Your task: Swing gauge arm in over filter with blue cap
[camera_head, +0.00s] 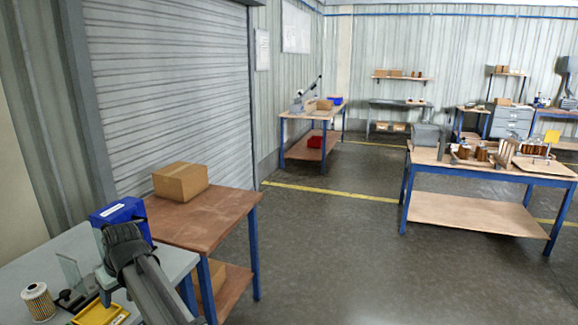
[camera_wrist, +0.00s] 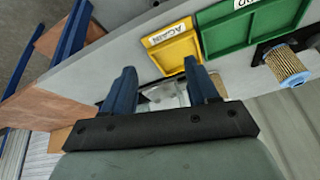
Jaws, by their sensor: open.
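My gripper (camera_wrist: 160,68) shows in the wrist view with its two blue fingers apart. A clear and whitish piece (camera_wrist: 165,95) shows between and beyond the fingers; I cannot tell whether it is part of the gauge arm or whether the fingers touch it. A pleated tan filter with a blue cap (camera_wrist: 289,68) is at the right of the wrist view, beside a dark bracket. In the head view, a pleated filter (camera_head: 38,301) stands at the lower left with a pale top. A clear upright plate (camera_head: 70,272) on a black base stands beside it. My arm hides much there.
A yellow tray (camera_wrist: 175,53) labelled AGAIN and a green tray (camera_wrist: 247,32) lie on the grey bench (camera_head: 35,262). A blue bin (camera_head: 120,210) stands behind my wrist. A brown table with a cardboard box (camera_head: 181,182) adjoins the bench.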

